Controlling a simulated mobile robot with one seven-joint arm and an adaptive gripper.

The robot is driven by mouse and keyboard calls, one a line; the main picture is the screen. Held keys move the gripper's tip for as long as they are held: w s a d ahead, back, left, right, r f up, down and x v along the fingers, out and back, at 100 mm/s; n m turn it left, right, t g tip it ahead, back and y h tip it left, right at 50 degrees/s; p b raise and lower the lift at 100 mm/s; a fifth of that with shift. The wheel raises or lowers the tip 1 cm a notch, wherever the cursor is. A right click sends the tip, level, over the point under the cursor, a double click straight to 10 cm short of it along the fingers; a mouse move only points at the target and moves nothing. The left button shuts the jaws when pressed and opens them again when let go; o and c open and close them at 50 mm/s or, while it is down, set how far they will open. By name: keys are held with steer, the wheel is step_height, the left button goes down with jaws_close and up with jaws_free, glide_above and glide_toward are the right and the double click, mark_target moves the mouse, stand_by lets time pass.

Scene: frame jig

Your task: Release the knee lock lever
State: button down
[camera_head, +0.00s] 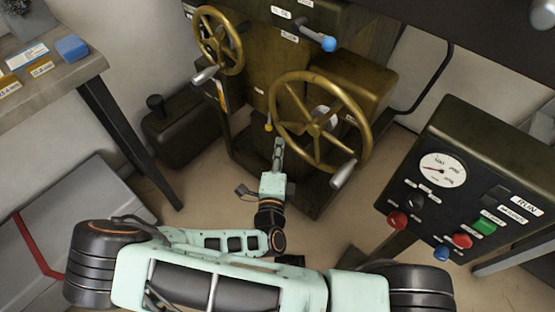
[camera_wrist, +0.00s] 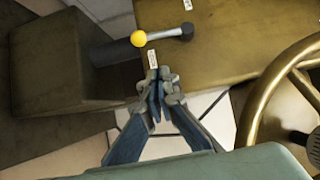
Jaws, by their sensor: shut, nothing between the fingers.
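A short lever with a yellow ball (camera_wrist: 138,38) sits on the brown machine body in the wrist view. Its grey rod (camera_wrist: 164,34) runs left from a dark pivot (camera_wrist: 187,30). Its label (camera_wrist: 152,59) is too small to read, so I cannot confirm it is the knee lock lever. The yellow ball also shows small in the head view (camera_head: 268,127). My gripper (camera_wrist: 159,78) is shut and empty, just below the label and ball in the wrist view, apart from the ball. In the head view my gripper (camera_head: 279,146) is left of the large handwheel.
A large brass handwheel (camera_head: 364,110) with a crank handle is close to my gripper's right. A smaller handwheel (camera_head: 238,60) and a blue-ball lever (camera_head: 328,43) are higher up. A dark box (camera_head: 180,135) stands left; a control panel (camera_head: 470,185) stands right.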

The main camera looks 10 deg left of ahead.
mark_target(268, 124)
steer(key=w+a+b, duration=0.1)
steer(key=w+a, duration=0.2)
steer(key=w, duration=0.2)
steer(key=shift+b, duration=0.3)
steer(key=shift+w+a+f+m+t+b, duration=0.35)
steer(key=shift+a+m+t, duration=0.2)
steer(key=shift+m, duration=0.45)
steer(key=shift+w+a+f+m+t+b, duration=0.15)
steer(key=shift+a+m+t+b, duration=0.15)
steer(key=shift+m, duration=0.25)
steer(key=shift+w+a+f+m+t+b, duration=0.1)
steer(key=shift+w+m+t+b, duration=0.1)
steer(key=shift+m+t, duration=0.25)
steer(key=w+a+m+t+h, duration=0.1)
steer(key=m, duration=0.2)
steer(key=a+r+m+t+h+b, duration=0.1)
steer(key=a+m+h, duration=0.1)
steer(key=w+a+r+m+h, duration=0.1)
steer(key=m, duration=0.2)
steer(key=shift+w+a+m+t+h+b, duration=0.3)
steer(key=shift+a+t+b, duration=0.05)
steer(key=shift+a+t, duration=0.05)
steer(key=shift+w+a+r, duration=0.1)
steer(key=shift+a+r, duration=0.05)
steer(key=shift+r, duration=0.05)
